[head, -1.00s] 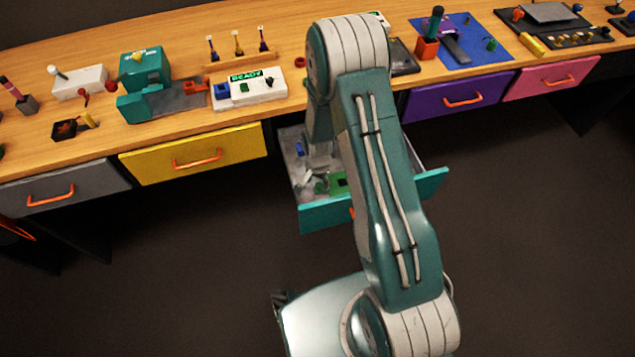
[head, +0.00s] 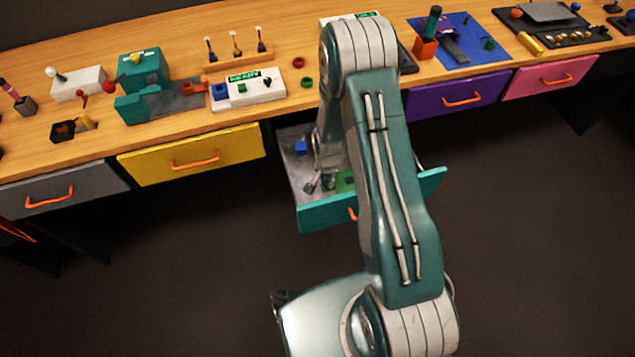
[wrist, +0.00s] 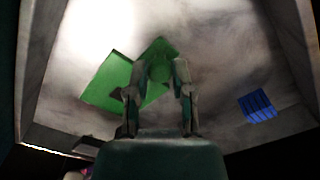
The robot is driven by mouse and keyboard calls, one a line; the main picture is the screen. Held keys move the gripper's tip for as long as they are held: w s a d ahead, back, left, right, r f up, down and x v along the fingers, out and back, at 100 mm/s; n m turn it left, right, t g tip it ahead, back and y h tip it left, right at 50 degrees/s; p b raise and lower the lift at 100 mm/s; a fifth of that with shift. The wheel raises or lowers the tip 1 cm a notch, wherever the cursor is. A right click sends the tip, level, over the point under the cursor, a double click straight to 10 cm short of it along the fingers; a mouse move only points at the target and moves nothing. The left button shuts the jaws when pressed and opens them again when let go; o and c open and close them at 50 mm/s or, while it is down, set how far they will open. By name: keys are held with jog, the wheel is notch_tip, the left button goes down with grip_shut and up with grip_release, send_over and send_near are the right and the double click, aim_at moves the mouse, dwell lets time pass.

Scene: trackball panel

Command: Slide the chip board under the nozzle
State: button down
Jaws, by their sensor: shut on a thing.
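The green chip board (head: 345,182) is in the open teal drawer, partly hidden by my arm. In the wrist view the green board (wrist: 105,80) lies tilted, with a dark patch near its lower edge. My gripper (wrist: 156,80) is shut on the green board, whose upper corner shows between its fingers. In the head view my gripper (head: 320,186) is low inside the drawer. I cannot make out a nozzle for certain; a teal machine (head: 140,70) with a grey track stands on the bench at left.
The teal drawer (head: 325,215) has raised walls around the board. A blue block (head: 301,148) lies in it and shows at right in the wrist view (wrist: 257,106). On the bench above are a white READY panel (head: 250,92) and small red and green rings.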

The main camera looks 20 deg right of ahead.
aim_at(344, 180)
jog(key=d, duration=0.8)
jog(key=shift+d, duration=0.35)
jog(key=shift+a, duration=0.1)
jog(key=c, duration=0.5)
grip_release()
jog(key=shift+c, duration=0.2)
jog(key=shift+o, duration=0.3)
jog(key=shift+d, duration=0.25)
